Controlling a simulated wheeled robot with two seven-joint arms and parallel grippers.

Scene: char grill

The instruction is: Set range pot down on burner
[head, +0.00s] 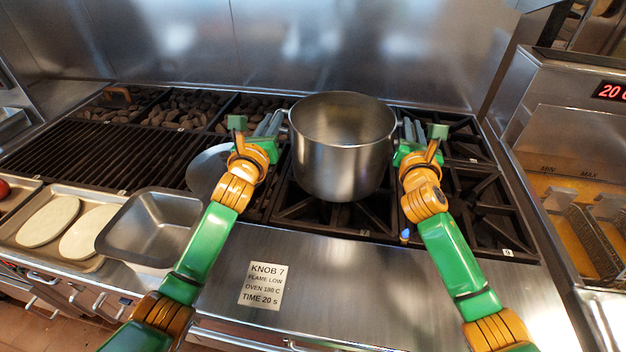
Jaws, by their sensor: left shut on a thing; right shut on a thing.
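A large steel range pot (343,160) is upright over the black burner grates (335,213) in the middle of the head view. My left gripper (275,124) is shut on the pot's left side, near its rim. My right gripper (410,130) is shut on the pot's right side at about the same height. The handles are mostly hidden by the fingers. I cannot tell whether the pot's base touches the grate. A small blue flame or light (405,235) shows at the front of the range, below my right gripper.
A char grill (90,160) lies to the left, with a round pan or lid (208,170) beside my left arm. An empty steel pan (152,228) and pale dough rounds (48,221) sit front left. A sign (263,285) is on the front ledge. A fryer (575,150) stands right.

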